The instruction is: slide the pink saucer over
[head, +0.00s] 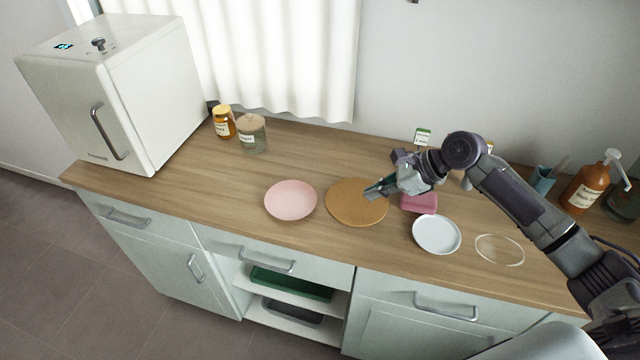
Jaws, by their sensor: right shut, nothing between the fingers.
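The pink saucer (290,200) lies flat on the wooden counter, just left of a round tan mat (345,208). Its right edge is close to the mat's left edge; I cannot tell if they touch. My right gripper (371,191) is shut and empty. Its fingertips show over the right part of the mat, to the right of the saucer and apart from it. My left gripper is not in view.
A white saucer (437,235), a clear round coaster (499,250) and a pink block (420,203) are right of the mat. Jars (252,138) stand at the back left beside a white appliance (125,95). The counter left of the pink saucer is clear. A pump bottle (588,188) stands far right.

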